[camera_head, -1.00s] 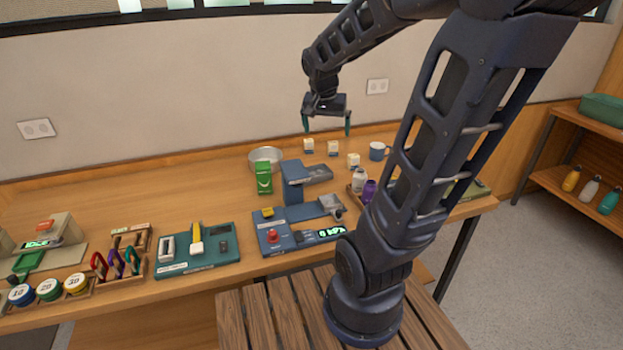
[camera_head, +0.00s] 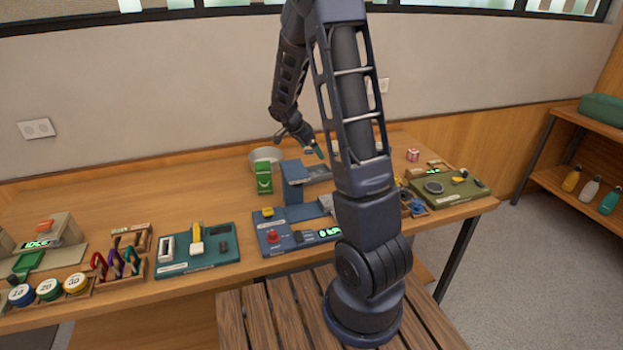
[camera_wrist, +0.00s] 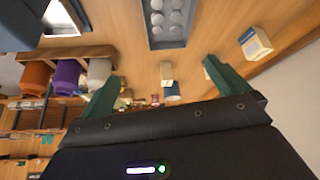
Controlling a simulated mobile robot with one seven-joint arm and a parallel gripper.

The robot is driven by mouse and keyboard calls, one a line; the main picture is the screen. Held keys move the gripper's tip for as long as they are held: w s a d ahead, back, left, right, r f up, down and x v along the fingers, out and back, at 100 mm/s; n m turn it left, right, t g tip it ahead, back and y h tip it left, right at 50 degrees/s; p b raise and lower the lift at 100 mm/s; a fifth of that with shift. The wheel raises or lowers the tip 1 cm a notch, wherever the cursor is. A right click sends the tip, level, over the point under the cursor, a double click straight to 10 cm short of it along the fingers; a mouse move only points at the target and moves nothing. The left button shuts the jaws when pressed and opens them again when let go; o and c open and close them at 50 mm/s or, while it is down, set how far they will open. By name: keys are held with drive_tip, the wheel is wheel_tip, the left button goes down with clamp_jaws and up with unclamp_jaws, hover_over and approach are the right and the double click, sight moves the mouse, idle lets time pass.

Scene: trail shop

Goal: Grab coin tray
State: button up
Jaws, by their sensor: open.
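A grey tray with rows of pale round shapes, which looks like the coin tray, shows at the top of the wrist view (camera_wrist: 153,40). In the head view the tray (camera_head: 317,173) lies just right of the blue machine's upright, partly hidden by my arm. My gripper (camera_head: 301,143) is above and behind it, tilted, with its fingers apart. In the wrist view my gripper (camera_wrist: 163,70) is open and empty, its green fingers spread. The tray is beyond the fingertips and not touched.
An orange bottle (camera_wrist: 35,78), purple bottle (camera_wrist: 68,77) and white bottle (camera_wrist: 98,70) stand in a wooden rack. A metal bowl (camera_head: 266,154) and green carton (camera_head: 264,178) are left of the blue machine (camera_head: 293,184).

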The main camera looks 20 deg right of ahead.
wheel_tip(320, 180, down, 4)
drive_tip(key=w+m, duration=0.1)
drive_tip(key=w, duration=0.1)
approach(314, 176)
drive_tip(key=shift+w+d+f+h, duration=0.15)
drive_tip(key=shift+d+f, duration=0.4)
drive_tip(key=shift+w+d+f+h, duration=0.1)
drive_tip(key=shift+d+f+h, duration=0.05)
drive_tip(key=shift+d+f, duration=0.4)
drive_tip(key=shift+a+f+x, duration=0.15)
drive_tip(key=shift+a+x, duration=0.05)
drive_tip(key=shift+x, duration=0.9)
drive_tip(key=shift+a+f+x, duration=0.1)
drive_tip(key=shift+a+x, duration=0.1)
drive_tip(key=shift+x, duration=0.95)
drive_tip(key=c, duration=1.2)
